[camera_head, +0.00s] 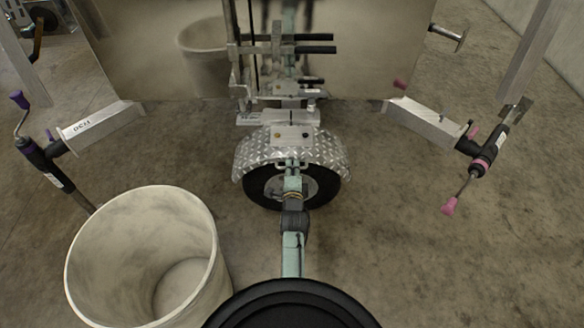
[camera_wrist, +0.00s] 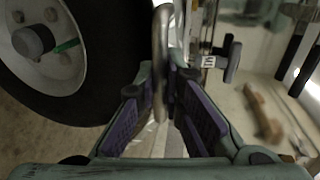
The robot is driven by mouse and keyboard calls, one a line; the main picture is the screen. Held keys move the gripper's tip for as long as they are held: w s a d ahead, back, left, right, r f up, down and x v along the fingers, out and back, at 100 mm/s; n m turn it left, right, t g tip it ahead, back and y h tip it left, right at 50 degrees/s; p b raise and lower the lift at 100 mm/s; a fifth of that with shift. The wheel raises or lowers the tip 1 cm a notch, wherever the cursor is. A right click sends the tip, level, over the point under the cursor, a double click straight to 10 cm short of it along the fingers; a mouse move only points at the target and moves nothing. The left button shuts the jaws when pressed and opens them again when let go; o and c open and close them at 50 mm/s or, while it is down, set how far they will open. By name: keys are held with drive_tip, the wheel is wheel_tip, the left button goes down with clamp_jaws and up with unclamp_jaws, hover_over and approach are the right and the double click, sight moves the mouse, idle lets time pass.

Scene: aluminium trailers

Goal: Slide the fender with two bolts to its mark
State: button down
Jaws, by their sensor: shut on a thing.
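The fender with two bolts (camera_head: 255,150) is silver tread plate, arched over a black-tyred wheel (camera_head: 262,192). Its two bolt heads, one dark and one brassy, show on its upper front plate. My gripper (camera_head: 292,168) is at the fender's front, before the wheel. In the wrist view my gripper (camera_wrist: 168,95) has its purple-padded fingers either side of a curved grey metal handle (camera_wrist: 160,45) and is shut on it. The wheel (camera_wrist: 95,85) fills the left of that view. My arm hides part of the wheel. I cannot make out the mark.
A bright metal bracket (camera_head: 262,117) lies behind the fender, below a shiny trailer panel (camera_head: 140,50). A large pale bucket (camera_head: 210,230) stands at the front left. Support legs with cranks stand at left (camera_head: 100,127) and right (camera_head: 430,124). Floor to the right is clear.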

drive_tip(key=c, duration=1.7)
unclamp_jaws()
drive_tip(key=v, duration=0.7)
drive_tip(key=shift+s, duration=0.25)
drive_tip(key=shift+r, duration=0.1)
